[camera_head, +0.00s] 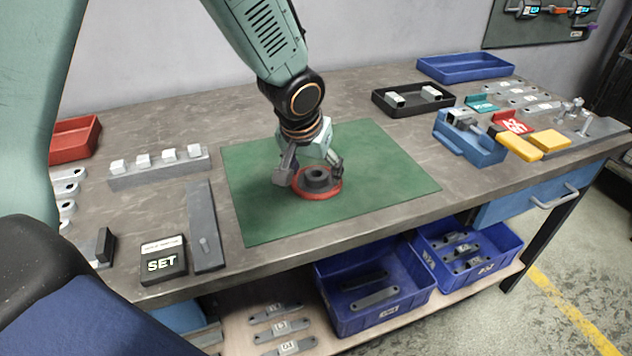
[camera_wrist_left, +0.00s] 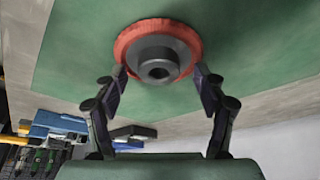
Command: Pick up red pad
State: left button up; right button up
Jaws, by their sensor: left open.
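The red pad (camera_head: 322,194) is a round disc lying on the green mat (camera_head: 390,197), with a dark grey hub on top that has a hole in its middle. It also shows in the left wrist view (camera_wrist_left: 128,42), at the top centre. My left gripper (camera_head: 312,177) is above the mat at the pad, its fingers open on either side of the hub. In the left wrist view my left gripper (camera_wrist_left: 160,78) has its two fingertips near the pad's edge, apart, with nothing held between them. I cannot tell whether the tips touch the pad. My right gripper is not in view.
A grey block with white cubes (camera_head: 160,167) and a SET box (camera_head: 163,260) stand left of the mat. A blue vise (camera_head: 468,145), a black tray (camera_head: 412,104) and a blue tray (camera_head: 465,67) stand to the right. The mat around the pad is clear.

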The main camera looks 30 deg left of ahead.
aim_at(315, 175)
pick_arm(q)
jog(key=shift+w+f, duration=0.25)
jog(key=shift+f, duration=0.15)
jog(key=shift+s+d+r, duration=0.2)
jog(key=shift+s+r, duration=0.05)
jog(key=shift+w+a+f, duration=0.2)
jog(key=c, duration=0.4)
jog(key=shift+s+d+r, duration=0.1)
jog(key=shift+s, duration=0.05)
jog(key=c, duration=0.9)
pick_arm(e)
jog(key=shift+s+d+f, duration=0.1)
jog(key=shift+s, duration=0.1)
pick_arm(q)
jog(key=shift+o, duration=0.2)
notch_tip(315, 175, up, 10)
jog(key=p, duration=0.4)
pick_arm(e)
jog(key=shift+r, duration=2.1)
